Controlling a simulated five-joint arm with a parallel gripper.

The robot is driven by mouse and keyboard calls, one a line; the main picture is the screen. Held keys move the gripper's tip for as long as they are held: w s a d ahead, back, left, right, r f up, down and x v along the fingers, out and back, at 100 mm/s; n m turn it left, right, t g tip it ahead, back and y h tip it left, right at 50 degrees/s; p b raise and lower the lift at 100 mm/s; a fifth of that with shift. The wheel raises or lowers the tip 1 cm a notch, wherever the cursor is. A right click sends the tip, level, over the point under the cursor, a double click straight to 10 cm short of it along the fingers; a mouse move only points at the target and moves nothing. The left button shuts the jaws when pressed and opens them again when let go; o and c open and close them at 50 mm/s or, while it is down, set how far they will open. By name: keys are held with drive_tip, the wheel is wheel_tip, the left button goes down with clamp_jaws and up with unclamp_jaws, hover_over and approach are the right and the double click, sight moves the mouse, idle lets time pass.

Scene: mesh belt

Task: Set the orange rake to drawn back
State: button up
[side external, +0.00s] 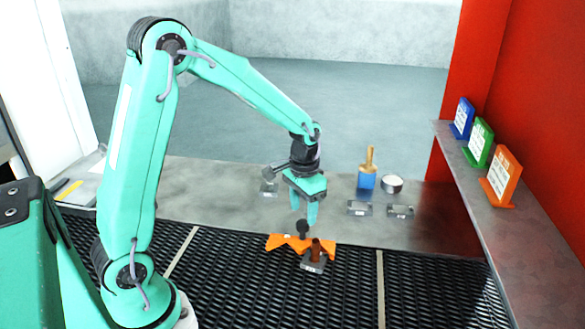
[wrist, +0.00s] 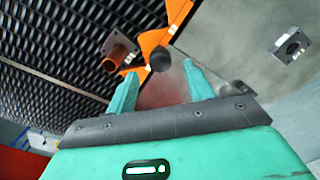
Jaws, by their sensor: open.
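The orange rake (side external: 277,241) lies flat at the edge where the mesh belt meets the grey metal ledge. A dark round knob (side external: 302,227) stands up from it. My gripper (side external: 304,213) is open, pointing down just above the knob. In the wrist view the knob (wrist: 161,59) appears between and slightly past the fingertips, and no contact shows. The rake (wrist: 153,40) runs diagonally behind it there, partly cut off by the frame. A grey block with a brown cylinder (side external: 316,251) stands at the rake's near side and hides part of it.
The black mesh belt (side external: 340,290) fills the front. On the ledge (side external: 230,185) are a blue brush with a wooden handle (side external: 367,172), a small white-topped cup (side external: 392,184) and several grey plates. A right shelf holds blue, green and orange signs (side external: 503,177).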

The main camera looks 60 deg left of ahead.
sight(303, 222)
drive_tip(key=shift+f, duration=1.95)
clamp_jaws()
